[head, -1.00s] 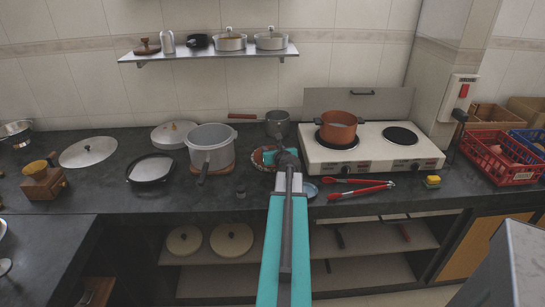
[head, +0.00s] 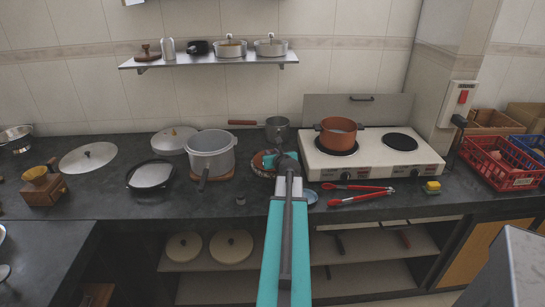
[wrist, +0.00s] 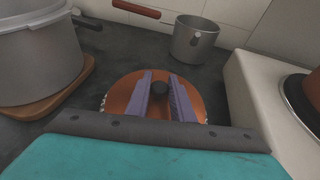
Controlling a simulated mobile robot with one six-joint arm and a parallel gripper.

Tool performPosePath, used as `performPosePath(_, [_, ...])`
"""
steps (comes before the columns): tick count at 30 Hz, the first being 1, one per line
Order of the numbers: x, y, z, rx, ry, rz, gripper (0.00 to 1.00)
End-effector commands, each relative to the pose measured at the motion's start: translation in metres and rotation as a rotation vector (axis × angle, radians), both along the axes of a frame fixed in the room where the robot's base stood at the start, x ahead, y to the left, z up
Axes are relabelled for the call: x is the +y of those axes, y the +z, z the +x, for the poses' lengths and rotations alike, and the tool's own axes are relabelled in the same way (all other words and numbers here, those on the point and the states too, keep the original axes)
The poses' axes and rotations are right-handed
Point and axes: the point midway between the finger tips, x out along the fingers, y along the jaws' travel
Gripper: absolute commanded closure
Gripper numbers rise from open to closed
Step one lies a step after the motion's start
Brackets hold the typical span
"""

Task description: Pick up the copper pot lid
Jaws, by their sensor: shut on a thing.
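The copper pot lid (wrist: 122,96) lies on the dark counter in the wrist view, a round orange-brown disc with a dark knob (wrist: 160,87) at its middle. My gripper (wrist: 161,82) is over the lid, its two fingers shut on the knob from either side. In the head view the lid (head: 259,161) shows only in part, left of my gripper (head: 283,160); my wrist and arm hide the rest. The lid looks flat; whether it touches the counter cannot be told.
A large grey pot (head: 209,153) on a wooden board stands left of the lid. A small grey saucepan (head: 277,128) is behind it. The white stove (head: 370,155) with a copper pot (head: 338,134) is close on the right. Red tongs (head: 360,193) lie at the front.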

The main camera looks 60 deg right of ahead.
Motion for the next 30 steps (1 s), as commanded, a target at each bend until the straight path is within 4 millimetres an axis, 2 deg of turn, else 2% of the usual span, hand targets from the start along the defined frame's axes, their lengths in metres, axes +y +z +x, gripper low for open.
performPosePath(12, [-0.001,0.057,-0.001,-0.002,-0.002,-0.003,1.0])
performPosePath(18, [-0.001,0.079,-0.001,-0.002,-0.002,-0.001,1.0])
performPosePath(24, [-0.001,0.089,-0.002,-0.001,-0.004,0.0,1.0])
performPosePath(30, [-0.001,0.09,-0.002,-0.001,-0.004,0.001,1.0])
